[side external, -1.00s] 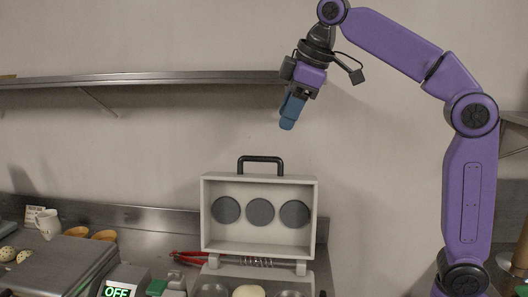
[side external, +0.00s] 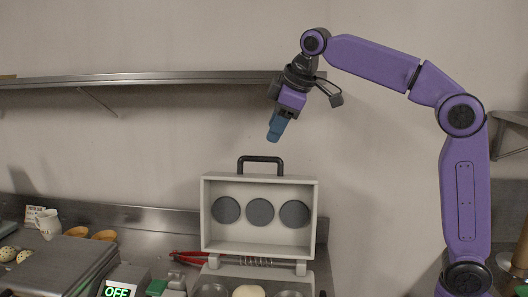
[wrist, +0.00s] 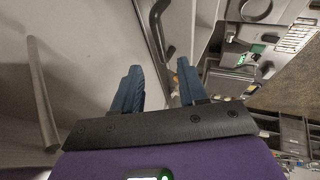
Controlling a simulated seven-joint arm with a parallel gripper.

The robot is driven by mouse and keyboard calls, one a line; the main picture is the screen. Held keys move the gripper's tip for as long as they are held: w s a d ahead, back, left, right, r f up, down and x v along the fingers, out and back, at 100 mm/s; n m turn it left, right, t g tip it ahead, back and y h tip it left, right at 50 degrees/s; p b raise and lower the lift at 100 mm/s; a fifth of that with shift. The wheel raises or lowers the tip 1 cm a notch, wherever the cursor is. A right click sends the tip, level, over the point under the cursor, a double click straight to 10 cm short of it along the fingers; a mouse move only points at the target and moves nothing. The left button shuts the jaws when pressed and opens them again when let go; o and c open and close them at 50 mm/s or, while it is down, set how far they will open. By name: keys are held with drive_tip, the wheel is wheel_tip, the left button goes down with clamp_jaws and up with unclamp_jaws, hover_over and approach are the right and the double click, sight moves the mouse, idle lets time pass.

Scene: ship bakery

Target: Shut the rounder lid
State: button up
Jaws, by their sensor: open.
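The rounder lid (side external: 260,242) stands raised and upright in the side view, its inner face with three dark round pads turned to the camera. Its black handle (side external: 260,160) is on the top edge. The rounder base (side external: 226,271) lies below it, with a dough ball (side external: 249,291) in the middle cup; its lower part is cut off by the frame. My gripper (side external: 273,138) hangs tilted just above and slightly right of the handle, apart from it. In the wrist view my gripper (wrist: 160,80) shows two blue fingers spread with nothing between them, and the handle (wrist: 158,22) lies ahead.
On the counter at left are a white mug (side external: 47,224), brown bowls (side external: 104,235) and a display reading OFF (side external: 117,292). Red-handled pliers (side external: 188,256) lie beside the rounder. The air right of the lid is clear.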

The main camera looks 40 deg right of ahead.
hover_over(264, 175)
drive_tip(key=f, duration=0.7)
drive_tip(key=shift+s+a+f, duration=0.1)
drive_tip(key=shift+s+a, duration=0.1)
drive_tip(key=shift+c, duration=0.2)
clamp_jaws()
